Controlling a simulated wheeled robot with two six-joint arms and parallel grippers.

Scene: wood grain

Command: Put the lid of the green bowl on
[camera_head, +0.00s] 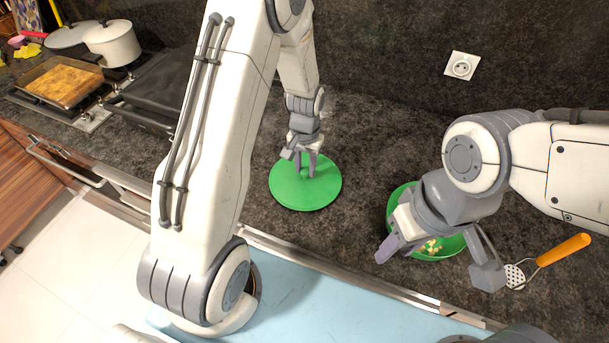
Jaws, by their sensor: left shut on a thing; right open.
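The green lid (307,194) lies flat, or very close to flat, at the middle of the dark counter. My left gripper (306,171) is above its centre with its fingers closed on it, probably at a knob that the fingers hide. The green bowl (452,247) stands on the counter to the right of the lid, with small pale pieces of food inside. My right gripper (432,265) is open over the bowl, its fingers spread wide apart. The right gripper and wrist hide much of the bowl. I cannot tell whether they touch it.
A masher with an orange handle (563,250) lies right of the bowl. A stove with a white pot (112,44) and a baking dish (58,82) is at the far left. The dark wall has a socket (461,66). Counter between lid and bowl is clear.

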